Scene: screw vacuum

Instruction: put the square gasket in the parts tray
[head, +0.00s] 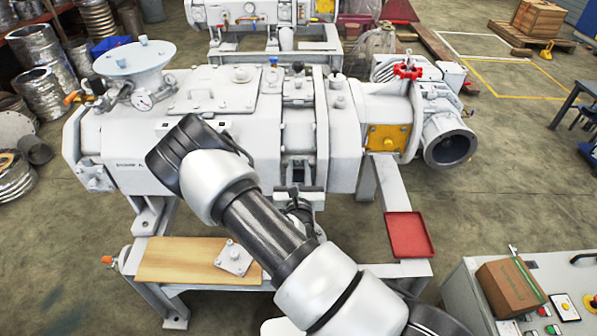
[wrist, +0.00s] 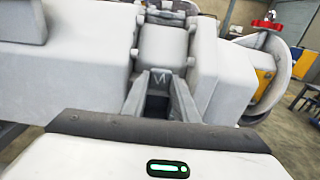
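The square gasket (head: 235,260) looks like a pale grey square plate with a raised knob in its middle. It lies on the right part of a wooden board (head: 180,262) in the head view. The parts tray (head: 409,235) is a shallow red tray to the right of the board, with nothing visible in it. My gripper (wrist: 160,80) shows in the wrist view with its two fingers apart and nothing between them. It faces the pale machine body, away from the gasket. In the head view my arm hides part of the gripper area. The gasket and tray are not in the wrist view.
The large white vacuum pump (head: 240,115) stands behind the board and tray. My arm crosses the space between board and tray. A control cabinet (head: 520,290) with a brown box (head: 508,288) on it stands at the lower right.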

